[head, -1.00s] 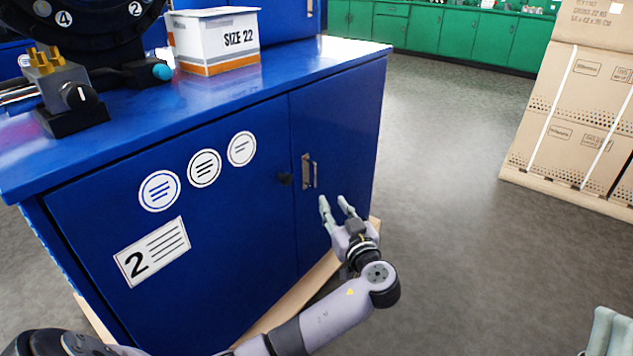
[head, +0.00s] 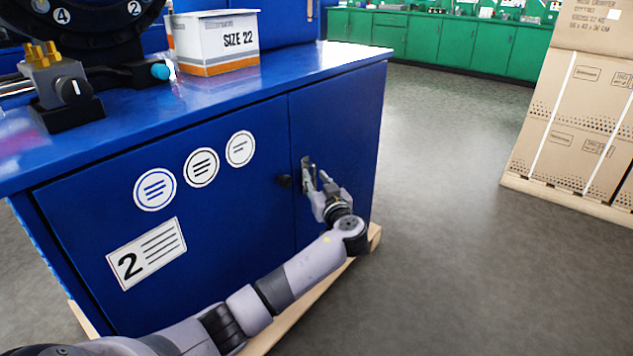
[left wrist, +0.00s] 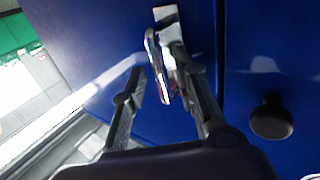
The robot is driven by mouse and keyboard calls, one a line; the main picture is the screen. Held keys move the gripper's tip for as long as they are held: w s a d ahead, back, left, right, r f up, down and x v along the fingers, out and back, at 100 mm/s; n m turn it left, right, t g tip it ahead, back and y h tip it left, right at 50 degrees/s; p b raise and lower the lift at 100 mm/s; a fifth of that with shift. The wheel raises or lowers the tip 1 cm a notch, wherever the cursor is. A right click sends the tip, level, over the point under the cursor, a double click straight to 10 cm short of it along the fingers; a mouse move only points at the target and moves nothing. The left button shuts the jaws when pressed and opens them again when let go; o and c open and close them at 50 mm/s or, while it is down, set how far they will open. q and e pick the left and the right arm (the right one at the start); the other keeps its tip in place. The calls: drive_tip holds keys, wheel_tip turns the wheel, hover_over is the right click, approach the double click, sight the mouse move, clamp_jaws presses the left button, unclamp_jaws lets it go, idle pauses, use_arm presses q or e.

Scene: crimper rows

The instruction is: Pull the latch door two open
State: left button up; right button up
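The blue cabinet's wide front door (head: 230,235) bears a "2" label (head: 147,254) and a black knob (head: 284,181). Right of the seam is a narrower panel (head: 350,130) with an upright metal latch handle (head: 306,165). Both panels look closed. My left gripper (head: 316,177) is at the handle and partly hides it. In the left wrist view, its open fingers (left wrist: 155,72) lie on either side of the handle's metal bar (left wrist: 158,68); contact cannot be told. The knob (left wrist: 271,119) is right of the fingers there. My right gripper is not in view.
On the cabinet top stand a "SIZE 22" box (head: 215,42) and a clamp-like device (head: 62,92). A wooden base (head: 300,308) runs under the cabinet. Grey floor (head: 450,220) is clear to the right, before stacked cartons (head: 575,120).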

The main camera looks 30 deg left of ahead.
use_arm(q)
clamp_jaws()
idle(0.8)
